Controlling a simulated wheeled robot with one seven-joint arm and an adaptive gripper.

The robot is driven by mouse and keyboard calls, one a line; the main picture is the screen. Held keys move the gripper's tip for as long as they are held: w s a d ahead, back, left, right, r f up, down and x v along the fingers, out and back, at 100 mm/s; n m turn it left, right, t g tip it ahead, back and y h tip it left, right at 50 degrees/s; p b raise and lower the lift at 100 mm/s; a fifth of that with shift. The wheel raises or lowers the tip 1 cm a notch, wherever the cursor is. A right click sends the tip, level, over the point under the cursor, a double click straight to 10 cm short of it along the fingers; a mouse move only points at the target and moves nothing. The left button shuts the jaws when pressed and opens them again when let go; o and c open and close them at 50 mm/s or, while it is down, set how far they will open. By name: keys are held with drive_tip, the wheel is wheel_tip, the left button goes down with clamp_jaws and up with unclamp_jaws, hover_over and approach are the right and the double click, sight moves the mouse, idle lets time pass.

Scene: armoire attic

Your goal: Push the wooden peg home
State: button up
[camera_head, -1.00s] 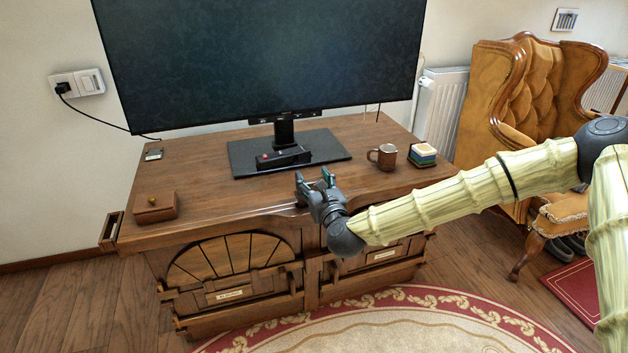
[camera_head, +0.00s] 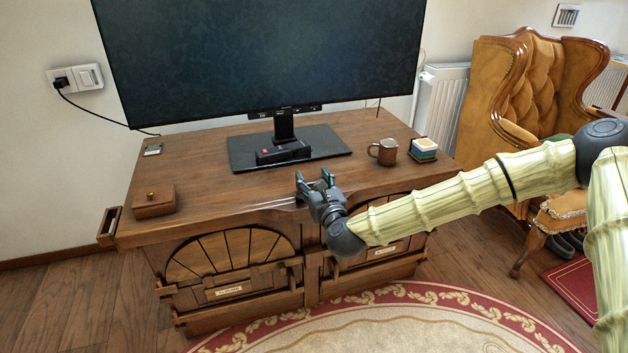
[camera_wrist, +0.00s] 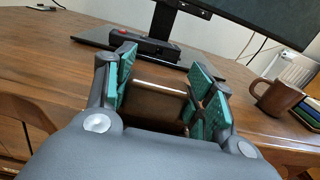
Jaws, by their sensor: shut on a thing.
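My gripper (camera_head: 316,183) is at the front edge of the wooden cabinet (camera_head: 215,205), near the middle, above the joint between the two doors. In the wrist view, its teal-padded fingers (camera_wrist: 160,95) stand well apart with a brown wooden piece (camera_wrist: 157,103) between them. The gripper is shut on this piece. It has a bright upper edge, and its lower part is hidden by my gripper's body. I cannot tell whether it is the peg, or how far the peg sits in. No other peg can be made out.
A large monitor (camera_head: 260,60) stands behind on a black base (camera_head: 245,163), with a dark device (camera_head: 283,153) on it. A brown mug (camera_head: 384,152) and stacked coasters (camera_head: 423,150) are to the right. A small wooden box (camera_head: 153,203) sits at left. The top between is clear.

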drive_tip(key=shift+f+b, duration=0.35)
drive_tip(key=shift+f, duration=0.25)
drive_tip(key=o, duration=1.5)
drive_tip(key=v, duration=1.2)
drive_tip(key=shift+r, duration=0.1)
